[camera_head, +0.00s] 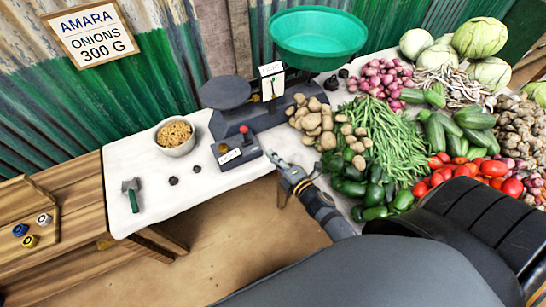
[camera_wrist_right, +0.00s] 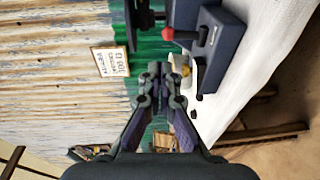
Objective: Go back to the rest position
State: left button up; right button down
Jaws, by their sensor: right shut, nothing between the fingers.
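My right gripper (camera_head: 275,158) reaches in from the lower right and hovers near the front edge of the white table (camera_head: 190,200), in front of the balance. Its fingers are together and hold nothing. In the right wrist view my right gripper (camera_wrist_right: 158,70) also shows shut and empty, pointing toward the wall. The dark blue balance (camera_head: 250,112) stands on the table with a dark flat pan (camera_head: 225,92) on the left and a green basin (camera_head: 317,38) on the right. My left gripper is not in view.
Potatoes (camera_head: 312,120), green beans (camera_head: 385,135), cucumbers and tomatoes crowd the table's right. A sign (camera_head: 90,33) hangs on the wall. The floor in front is clear.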

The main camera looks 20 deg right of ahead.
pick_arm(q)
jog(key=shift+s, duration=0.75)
pick_arm(e)
jog(key=s+d+f+m+g+h, duration=0.1)
jog(key=s+d+f+m+g, duration=0.15)
jog(key=f, duration=0.55)
jog(key=s+d+f+m+g+h, duration=0.15)
jog(key=s+f+m, duration=0.25)
jog(key=f, duration=0.4)
jog(key=s+d+f+m+g+h, duration=0.1)
jog(key=s+d+f+m+g, duration=0.15)
jog(key=f, duration=0.65)
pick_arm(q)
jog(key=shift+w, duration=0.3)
pick_arm(e)
jog(key=s+f+m+g, duration=0.3)
jog(key=s+f, duration=0.2)
jog(key=s, duration=0.4)
jog(key=s+d+f+m+g, duration=0.1)
jog(key=s+f+m+g, duration=0.2)
jog(key=s+f, duration=0.3)
jog(key=s+f+m+g, duration=0.3)
jog(key=s+f, duration=0.3)
jog(key=s, duration=0.6)
jog(key=shift+s+d+m, duration=0.15)
jog(key=shift+s+m, duration=0.25)
jog(key=shift+m, duration=0.5)
